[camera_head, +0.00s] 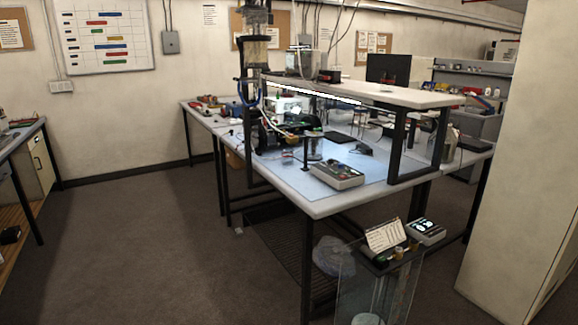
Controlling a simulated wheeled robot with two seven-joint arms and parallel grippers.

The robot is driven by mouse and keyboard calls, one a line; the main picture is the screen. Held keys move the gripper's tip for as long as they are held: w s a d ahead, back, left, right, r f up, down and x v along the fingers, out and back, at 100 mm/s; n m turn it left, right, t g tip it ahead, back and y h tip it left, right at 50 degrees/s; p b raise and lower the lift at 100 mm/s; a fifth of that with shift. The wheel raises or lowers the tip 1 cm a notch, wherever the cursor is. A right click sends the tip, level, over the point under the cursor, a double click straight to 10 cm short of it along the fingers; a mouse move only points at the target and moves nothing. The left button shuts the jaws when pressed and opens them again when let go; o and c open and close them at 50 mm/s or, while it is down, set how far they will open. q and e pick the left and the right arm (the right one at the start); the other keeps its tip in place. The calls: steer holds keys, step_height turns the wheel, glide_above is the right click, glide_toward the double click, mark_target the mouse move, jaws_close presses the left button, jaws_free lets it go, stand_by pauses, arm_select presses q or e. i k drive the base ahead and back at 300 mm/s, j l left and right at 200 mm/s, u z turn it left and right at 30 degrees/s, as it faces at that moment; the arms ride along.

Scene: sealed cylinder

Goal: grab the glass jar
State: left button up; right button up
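A small clear cylinder with a dark base and top, which looks like a glass jar (314,147), stands on the light blue worktop of the central table. It is small in the view, so I cannot tell what is in it. A larger clear-walled tank (350,290) stands on the floor at the bottom right, cut off by the lower edge. A pale rounded thing (368,319) shows inside it. I cannot tell which of these the task calls the glass jar. Neither of my grippers is in view.
The central table (318,207) has a raised shelf (400,94) and a grey instrument box (336,175) near its front corner. A tall pale cabinet (515,160) stands at the right. A bench (22,140) is at the left. The carpet (140,240) between is clear.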

mark_target(287, 153)
steer(key=i+j, duration=0.4)
steer(key=i, duration=0.35)
steer(key=i+j+z, duration=0.15)
steer(key=i+j, duration=0.3)
steer(key=i, duration=0.3)
steer(key=i+j, duration=0.5)
steer(key=i, duration=0.25)
steer(key=i+j+z, duration=0.1)
steer(key=i+j, duration=0.35)
steer(key=i, duration=0.25)
steer(key=i+j+z, duration=0.1)
steer(key=i+j, duration=0.5)
steer(key=i+l, duration=0.15)
steer(key=i, duration=0.15)
